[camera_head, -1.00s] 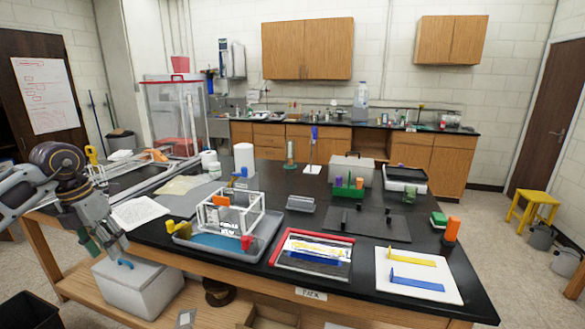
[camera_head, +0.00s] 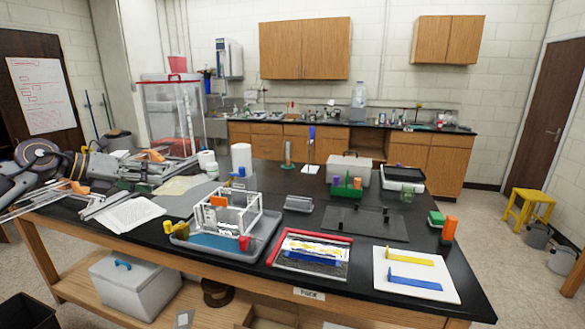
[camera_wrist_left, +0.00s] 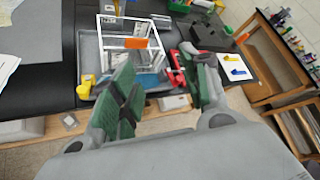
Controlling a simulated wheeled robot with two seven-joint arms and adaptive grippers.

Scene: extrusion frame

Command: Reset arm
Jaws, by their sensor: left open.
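My left gripper (camera_head: 130,180) is at the left end of the black table, with its arm coming in from the left. Its green-padded fingers stand apart in the left wrist view (camera_wrist_left: 163,88), with nothing between them. The white extrusion frame (camera_head: 255,204) stands in a grey tray (camera_head: 262,248) to the right of the gripper, well apart from it. In the left wrist view the frame (camera_wrist_left: 104,35) with an orange piece shows beyond the fingers. My right gripper is not in view.
White paper (camera_head: 130,215) lies near the gripper. A red-edged tray (camera_head: 272,258), a white board with yellow and blue pieces (camera_head: 385,285) and a dark mat (camera_head: 345,222) lie farther right. A white bin (camera_head: 135,287) stands on the shelf below.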

